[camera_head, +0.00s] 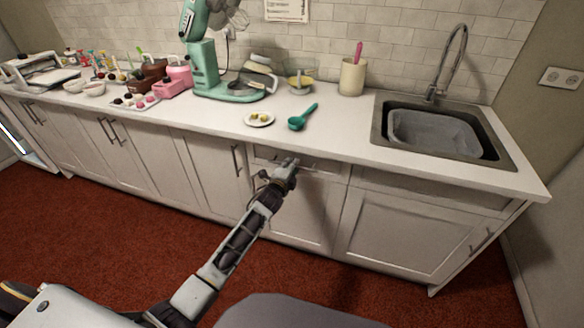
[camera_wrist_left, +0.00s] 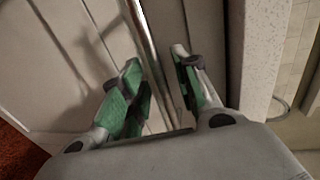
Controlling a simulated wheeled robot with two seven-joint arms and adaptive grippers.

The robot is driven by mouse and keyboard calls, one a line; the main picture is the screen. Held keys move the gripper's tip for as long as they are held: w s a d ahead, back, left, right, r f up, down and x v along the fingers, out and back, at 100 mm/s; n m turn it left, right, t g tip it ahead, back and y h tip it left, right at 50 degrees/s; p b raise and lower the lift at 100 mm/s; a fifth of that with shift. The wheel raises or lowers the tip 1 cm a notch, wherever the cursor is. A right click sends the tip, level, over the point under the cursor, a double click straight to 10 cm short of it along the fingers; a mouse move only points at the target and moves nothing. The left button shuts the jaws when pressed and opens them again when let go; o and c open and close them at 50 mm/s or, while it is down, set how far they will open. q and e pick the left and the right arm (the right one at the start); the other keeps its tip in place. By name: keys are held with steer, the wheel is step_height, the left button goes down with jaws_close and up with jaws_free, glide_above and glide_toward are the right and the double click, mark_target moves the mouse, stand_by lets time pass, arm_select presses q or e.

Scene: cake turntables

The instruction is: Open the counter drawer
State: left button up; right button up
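The counter drawer (camera_head: 328,171) is a pale, shallow front under the white countertop, above a cupboard door. It looks shut, flush with the neighbouring fronts. Its metal bar handle (camera_head: 306,167) runs crosswise and is partly hidden by my left gripper (camera_head: 289,165). In the left wrist view, the handle (camera_wrist_left: 152,45) passes between the two green-padded fingers of the left gripper (camera_wrist_left: 158,78). These fingers are apart, one on each side of the bar. I cannot tell whether either finger touches it. My right gripper is not in view.
The countertop (camera_head: 350,135) overhangs just above the drawer. A teal scoop (camera_head: 302,117) and a small plate (camera_head: 259,119) stand near its front edge. A sink (camera_head: 435,135) is to the right. Cupboard doors flank the drawer; the red floor (camera_head: 110,230) in front is open.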

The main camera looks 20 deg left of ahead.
arm_select(q)
steer(key=shift+w+f, duration=0.1)
steer(key=shift+w, duration=0.35)
jaws_close()
stand_by(0.3)
